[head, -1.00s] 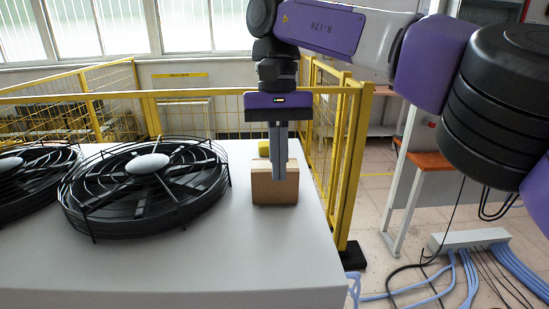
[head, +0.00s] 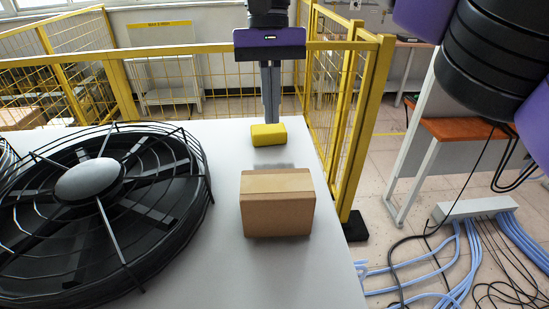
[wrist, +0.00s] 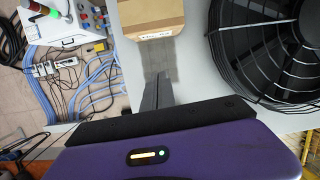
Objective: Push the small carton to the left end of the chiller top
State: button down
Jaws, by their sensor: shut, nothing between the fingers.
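The small carton (head: 277,205) is a brown box on the white chiller top (head: 225,250), near its right edge and right of the large black fan. The wrist view shows the carton (wrist: 150,16) at the top, apart from my fingers. My gripper (head: 270,119) is shut and empty, pointing down on the far side of the carton. A yellow block (head: 268,134) lies between them in the head view. My fingertips meet its upper edge in the picture; I cannot tell whether they touch it. In the wrist view my gripper (wrist: 157,85) hides the surface beneath it.
The black fan (head: 90,205) with its wire guard takes up the left of the top. A yellow mesh fence (head: 345,130) runs behind and along the right side. Blue cables and a white connector box (head: 474,210) lie on the floor at right.

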aim_at(276, 173)
jog(key=p+x, duration=0.1)
jog(key=x, duration=0.8)
jog(key=shift+s+f, duration=0.15)
jog(key=shift+f, duration=0.15)
jog(key=shift+s+d+f+p, duration=0.1)
jog(key=shift+s+p, duration=0.7)
jog(key=shift+s, duration=1.2)
